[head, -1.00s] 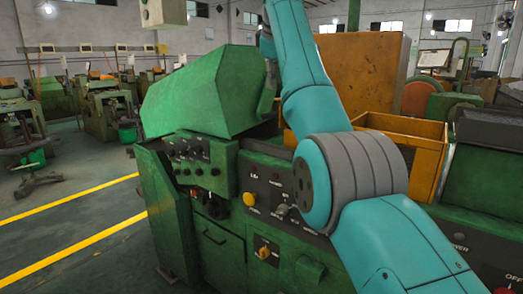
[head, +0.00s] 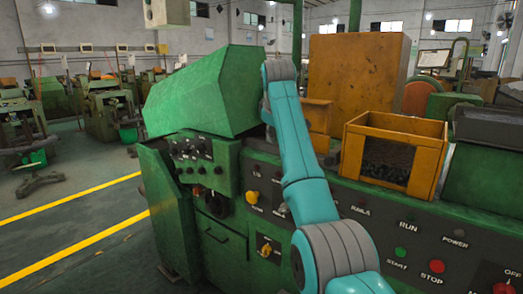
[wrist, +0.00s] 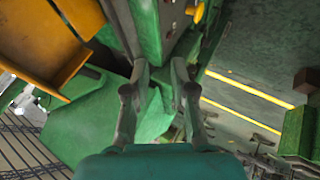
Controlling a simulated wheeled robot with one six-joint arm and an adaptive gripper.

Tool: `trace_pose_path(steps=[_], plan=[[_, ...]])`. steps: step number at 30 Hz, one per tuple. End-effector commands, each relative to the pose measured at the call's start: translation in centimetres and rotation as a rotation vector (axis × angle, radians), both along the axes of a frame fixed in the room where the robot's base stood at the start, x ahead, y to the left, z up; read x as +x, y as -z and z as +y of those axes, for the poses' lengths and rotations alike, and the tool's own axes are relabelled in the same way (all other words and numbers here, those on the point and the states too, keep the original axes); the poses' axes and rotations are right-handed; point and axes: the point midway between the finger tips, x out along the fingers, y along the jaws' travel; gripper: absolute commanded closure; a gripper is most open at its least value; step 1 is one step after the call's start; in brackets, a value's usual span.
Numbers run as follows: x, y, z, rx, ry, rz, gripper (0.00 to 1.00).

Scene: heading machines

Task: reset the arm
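My teal arm shows in the head view, rising from the bottom edge in front of the green heading machine (head: 215,90). Its upper end is beside the machine's sloped green hood. I cannot make out my gripper in the head view. In the wrist view my gripper (wrist: 160,78) has its two fingers apart with nothing between them. Behind the fingers are the machine's green body and hood, which also shows in the wrist view (wrist: 85,125).
The machine's front panel has a yellow knob (head: 252,197) and a red stop button (head: 437,266). An orange bin (head: 395,128) with dark contents sits on the machine, with a large orange cabinet (head: 358,75) behind. Open floor with yellow lines (head: 75,248) lies left.

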Motion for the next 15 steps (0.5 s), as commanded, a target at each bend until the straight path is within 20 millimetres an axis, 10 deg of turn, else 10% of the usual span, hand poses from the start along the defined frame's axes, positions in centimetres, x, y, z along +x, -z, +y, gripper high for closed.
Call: trace_pose_path(steps=[15], plan=[[-0.1,25.8,-2.5,0.103,0.1,-0.097,0.75]])
